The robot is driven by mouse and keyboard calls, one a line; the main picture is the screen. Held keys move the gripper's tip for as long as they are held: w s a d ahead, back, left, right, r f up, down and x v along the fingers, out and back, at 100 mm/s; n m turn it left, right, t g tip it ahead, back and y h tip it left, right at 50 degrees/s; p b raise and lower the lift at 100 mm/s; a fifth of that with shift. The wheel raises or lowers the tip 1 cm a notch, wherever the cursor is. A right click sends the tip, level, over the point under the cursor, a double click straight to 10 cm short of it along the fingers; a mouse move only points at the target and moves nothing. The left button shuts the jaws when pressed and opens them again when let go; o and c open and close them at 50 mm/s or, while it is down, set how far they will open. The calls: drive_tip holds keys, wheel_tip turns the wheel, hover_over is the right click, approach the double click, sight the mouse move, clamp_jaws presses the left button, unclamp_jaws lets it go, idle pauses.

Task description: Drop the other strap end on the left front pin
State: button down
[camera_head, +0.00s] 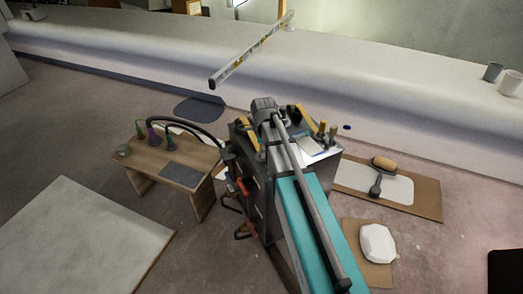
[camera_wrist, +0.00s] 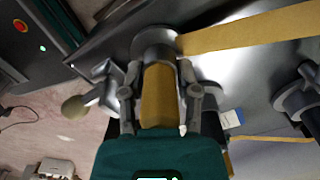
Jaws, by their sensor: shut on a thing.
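My gripper (camera_wrist: 160,103) is shut on a yellow strap end (camera_wrist: 159,92), with one finger on each side. At its far end the held piece meets a grey round flanged part (camera_wrist: 154,40); I cannot tell if it sits on a pin there or only above one. A yellow strap (camera_wrist: 250,29) runs right from beside this part. Another grey pin-like fitting (camera_wrist: 297,98) stands at the right. In the head view my gripper (camera_head: 263,106) is over the dark cabinet (camera_head: 257,190), where yellow strap pieces (camera_head: 304,118) show; my arm hides much of the top.
A lever with a beige knob (camera_wrist: 75,108) stands left of my gripper. Orange clamps (camera_head: 243,187) stick out from the cabinet's side. A small wooden bench (camera_head: 150,160) with bottles stands left. Boards lie on the floor.

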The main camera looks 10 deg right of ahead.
drive_tip(key=shift+c, duration=1.3)
unclamp_jaws()
drive_tip(key=shift+o, duration=1.3)
drive_tip(key=shift+s, duration=0.1)
drive_tip(key=shift+r+p, duration=4.3)
drive_tip(key=shift+s, duration=0.1)
